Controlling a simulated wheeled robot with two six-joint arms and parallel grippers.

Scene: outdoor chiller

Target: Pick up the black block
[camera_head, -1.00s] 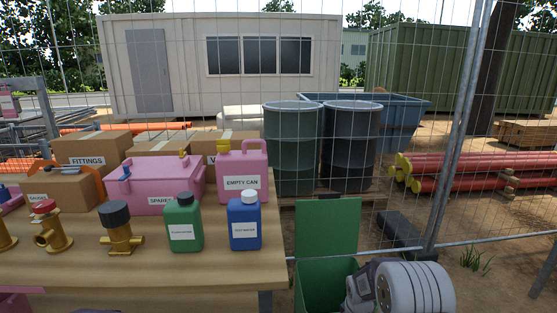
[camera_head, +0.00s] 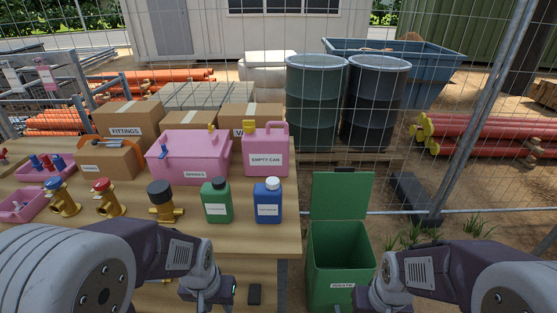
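A larger dark block (camera_head: 414,197) lies on the ground at the foot of the mesh fence.
The wooden table (camera_head: 262,240) holds valves, a green bottle (camera_head: 216,201), a blue bottle (camera_head: 267,201), a pink can (camera_head: 265,150) and a pink spares box (camera_head: 188,160). An open green bin (camera_head: 338,262) stands right of the table.

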